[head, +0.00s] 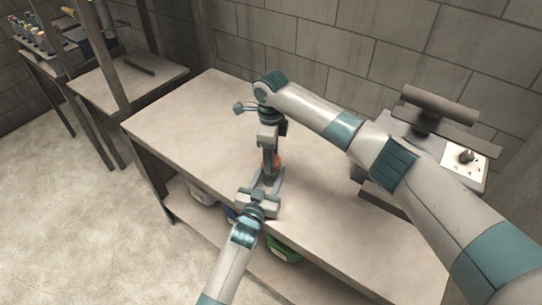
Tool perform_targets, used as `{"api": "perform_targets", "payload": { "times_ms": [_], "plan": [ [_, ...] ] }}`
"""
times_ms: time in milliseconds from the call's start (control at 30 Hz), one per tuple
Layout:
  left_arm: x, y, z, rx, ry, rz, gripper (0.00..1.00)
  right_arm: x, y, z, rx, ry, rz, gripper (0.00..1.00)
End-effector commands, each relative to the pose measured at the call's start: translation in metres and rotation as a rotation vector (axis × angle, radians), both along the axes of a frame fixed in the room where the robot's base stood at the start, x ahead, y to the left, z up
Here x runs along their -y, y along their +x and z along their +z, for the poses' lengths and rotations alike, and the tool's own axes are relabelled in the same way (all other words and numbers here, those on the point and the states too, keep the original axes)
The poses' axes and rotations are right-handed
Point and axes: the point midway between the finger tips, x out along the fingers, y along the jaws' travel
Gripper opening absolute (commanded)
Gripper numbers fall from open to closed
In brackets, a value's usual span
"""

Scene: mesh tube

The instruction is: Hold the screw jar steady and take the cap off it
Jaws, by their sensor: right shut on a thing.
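The screw jar (275,161) is a small orange-red shape upright over the workbench, mostly hidden by both grippers. My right gripper (269,150) points down from above and is shut at the top of the jar, where the cap is hidden between its fingers. My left gripper (268,179) reaches in from the front, low down, with its fingers on either side of the jar's lower part. Whether those fingers touch the jar is too small to tell.
The pale workbench (188,110) is clear to the left of the grippers. A grey machine with a control panel (465,160) stands at the right. Bins, one green (284,250), sit on the lower shelf. A block wall stands behind.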

Motion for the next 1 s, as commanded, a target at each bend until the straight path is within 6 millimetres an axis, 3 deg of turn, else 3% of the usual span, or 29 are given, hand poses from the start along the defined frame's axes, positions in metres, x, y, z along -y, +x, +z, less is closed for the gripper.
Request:
{"api": "perform_targets", "payload": {
  "times_ms": [267, 1000],
  "plan": [
    [0.0001, -0.0003, -0.0002, 0.000, 0.000, 0.000, 0.00, -0.0001, 0.0002, 0.0003, 0.001, 0.000, 0.234, 0.20],
    [0.0002, -0.0004, -0.0003, 0.000, 0.000, 0.000, 0.00, 0.0005, 0.0008, 0.0013, 0.001, -0.001, 1.322, 0.20]
  ]
}}
